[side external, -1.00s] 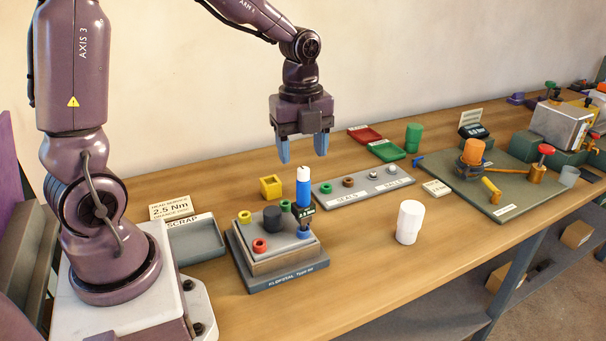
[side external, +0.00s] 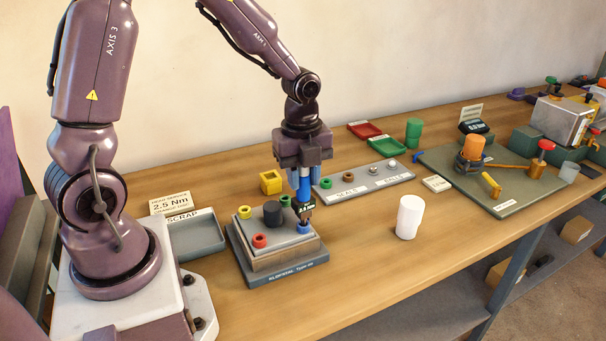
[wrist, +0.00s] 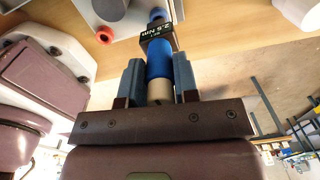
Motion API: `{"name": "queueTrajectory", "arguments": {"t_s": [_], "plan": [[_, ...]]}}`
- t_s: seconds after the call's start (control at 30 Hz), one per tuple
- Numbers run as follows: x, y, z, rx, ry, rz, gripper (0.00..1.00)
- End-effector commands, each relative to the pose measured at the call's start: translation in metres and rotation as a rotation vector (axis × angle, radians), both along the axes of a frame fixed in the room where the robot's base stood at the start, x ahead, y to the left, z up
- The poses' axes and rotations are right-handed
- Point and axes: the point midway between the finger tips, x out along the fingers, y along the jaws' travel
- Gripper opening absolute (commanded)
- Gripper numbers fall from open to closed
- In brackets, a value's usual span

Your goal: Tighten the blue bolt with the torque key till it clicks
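The torque key (side external: 303,188) has a blue handle, a pale cap and a black block marked 2.5 Nm. It stands upright at the front right corner of the grey fixture (side external: 270,283). Its lower end meets the blue bolt (side external: 304,229), whose blue head shows just below the black block. My gripper (side external: 302,195) is above the fixture, its fingers on either side of the handle. In the wrist view, both fingers (wrist: 159,70) lie close against the handle of the key (wrist: 158,62), with no clear gap. The exact contact at the bolt is hidden.
On the fixture stand a black knob (side external: 272,213), a red ring (side external: 259,241) and green and yellow ones. A scrap tray (side external: 196,240) is at left, a yellow block (side external: 271,182) behind. A white cup (side external: 410,217) stands right, with free table around it.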

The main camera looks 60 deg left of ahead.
Motion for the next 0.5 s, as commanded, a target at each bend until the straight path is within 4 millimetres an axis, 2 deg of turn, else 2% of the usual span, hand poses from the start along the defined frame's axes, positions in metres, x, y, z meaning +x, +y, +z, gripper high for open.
{"name": "queueTrajectory", "arguments": {"t_s": [0.03, 0.07, 0.17, 0.33, 0.5], "plan": [[0.0001, 0.0000, 0.0002, 0.000, 0.000, 0.000, 0.06], [0.0001, 0.0000, 0.0002, 0.000, 0.000, 0.000, 0.00], [0.0003, 0.0001, 0.0004, 0.000, -0.001, -0.022, 0.00], [0.0007, -0.0001, 0.0006, 0.000, -0.002, -0.152, 0.00], [0.0009, -0.0004, 0.0007, 0.000, -0.002, -0.163, 0.00]]}}
